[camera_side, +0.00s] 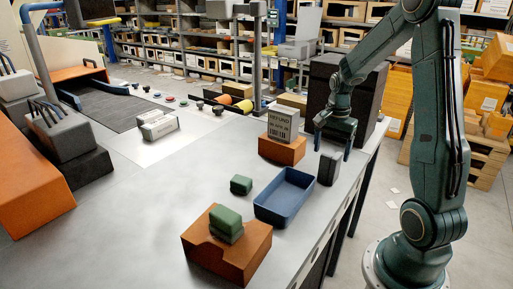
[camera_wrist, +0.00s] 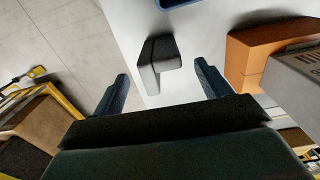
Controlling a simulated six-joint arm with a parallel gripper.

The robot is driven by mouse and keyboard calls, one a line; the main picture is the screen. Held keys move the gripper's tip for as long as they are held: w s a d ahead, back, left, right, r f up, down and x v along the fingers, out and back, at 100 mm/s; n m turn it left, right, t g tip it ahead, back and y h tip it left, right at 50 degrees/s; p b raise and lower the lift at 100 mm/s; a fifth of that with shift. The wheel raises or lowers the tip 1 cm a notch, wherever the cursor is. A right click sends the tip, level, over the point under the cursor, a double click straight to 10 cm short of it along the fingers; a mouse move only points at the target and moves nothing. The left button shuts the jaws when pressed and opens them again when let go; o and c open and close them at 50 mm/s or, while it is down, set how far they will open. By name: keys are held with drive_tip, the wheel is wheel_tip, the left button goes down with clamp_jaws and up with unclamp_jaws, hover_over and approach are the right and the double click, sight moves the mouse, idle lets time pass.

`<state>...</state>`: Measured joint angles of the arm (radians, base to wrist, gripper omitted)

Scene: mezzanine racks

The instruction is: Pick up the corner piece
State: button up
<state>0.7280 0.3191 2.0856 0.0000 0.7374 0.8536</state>
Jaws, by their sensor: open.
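A dark grey block with a bent, corner-like outline, which looks like the corner piece (camera_side: 328,168), stands upright on the table near its right edge. In the wrist view the corner piece (camera_wrist: 155,58) shows a dark part and a paler grey part, ahead of the gap between my fingers. My gripper (camera_side: 334,149) is open and empty, pointing down just above and behind the piece. In the wrist view my gripper (camera_wrist: 162,74) has a finger on either side of the gap, with neither seen touching the piece.
An orange block (camera_side: 283,152) carrying a labelled grey box (camera_side: 282,124) stands close left of my gripper. A blue tray (camera_side: 285,196) lies just in front of the piece. A small green block (camera_side: 241,185) and a notched orange block (camera_side: 228,254) bearing a green piece (camera_side: 226,220) are nearer.

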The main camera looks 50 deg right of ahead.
sight(329, 163)
drive_tip(key=shift+f, duration=0.15)
drive_tip(key=shift+f, duration=2.6)
drive_tip(key=c, duration=1)
